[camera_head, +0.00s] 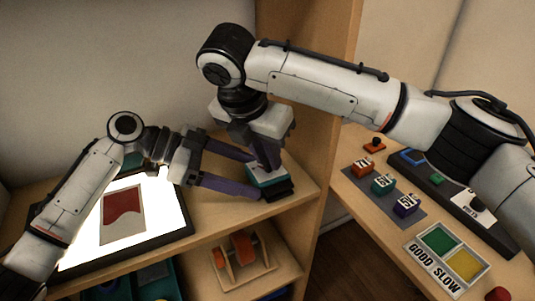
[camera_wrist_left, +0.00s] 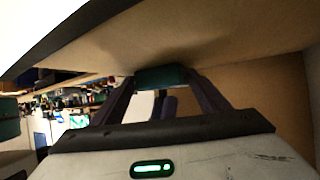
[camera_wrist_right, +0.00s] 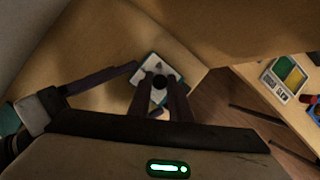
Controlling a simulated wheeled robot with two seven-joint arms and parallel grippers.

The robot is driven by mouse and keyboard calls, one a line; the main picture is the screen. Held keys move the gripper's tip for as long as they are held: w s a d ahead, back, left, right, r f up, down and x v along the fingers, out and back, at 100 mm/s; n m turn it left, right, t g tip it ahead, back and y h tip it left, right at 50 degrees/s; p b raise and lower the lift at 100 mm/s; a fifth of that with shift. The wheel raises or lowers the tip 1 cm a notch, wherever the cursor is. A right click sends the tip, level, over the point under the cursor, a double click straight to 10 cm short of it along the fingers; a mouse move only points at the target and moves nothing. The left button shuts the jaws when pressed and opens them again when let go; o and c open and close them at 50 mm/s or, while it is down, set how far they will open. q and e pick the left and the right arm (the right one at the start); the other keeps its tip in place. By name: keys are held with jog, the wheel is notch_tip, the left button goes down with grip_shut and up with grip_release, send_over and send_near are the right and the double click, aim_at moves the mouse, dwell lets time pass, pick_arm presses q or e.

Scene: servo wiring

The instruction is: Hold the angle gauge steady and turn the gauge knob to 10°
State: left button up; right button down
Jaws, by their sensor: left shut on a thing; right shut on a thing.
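The angle gauge (camera_head: 262,182), a teal block with a white face, sits on the wooden shelf top near its front right corner. My left gripper (camera_head: 257,174) reaches in from the left, its purple fingers shut on the gauge's sides; the teal body (camera_wrist_left: 162,77) shows between them in the left wrist view. My right gripper (camera_head: 267,164) points down from above, shut on the dark round gauge knob (camera_wrist_right: 160,82). In the right wrist view the white dial face (camera_wrist_right: 143,76) shows around the fingers. The pointer and degree marks are too small or covered to read.
An orange-and-wood item (camera_head: 241,259) stands on the shelf below. The right-hand table holds several coloured blocks (camera_head: 382,184) and a green-and-yellow sign (camera_head: 441,257). A gap separates the two.

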jog(key=m, duration=0.2)
jog(key=m+g+h, duration=0.1)
jog(key=m, duration=0.1)
jog(key=m+g, duration=0.1)
jog(key=m, duration=0.1)
jog(key=shift+w+a, duration=0.1)
jog(key=shift+a, duration=0.15)
jog(key=m+g, duration=0.1)
jog(key=m, duration=0.2)
jog(key=m+g, duration=0.1)
jog(key=m, duration=0.2)
jog(key=shift+w+h, duration=0.15)
jog(key=shift+h, duration=0.25)
jog(key=c, duration=1.7)
grip_release()
jog(key=shift+o, duration=0.4)
jog(key=shift+d, duration=0.1)
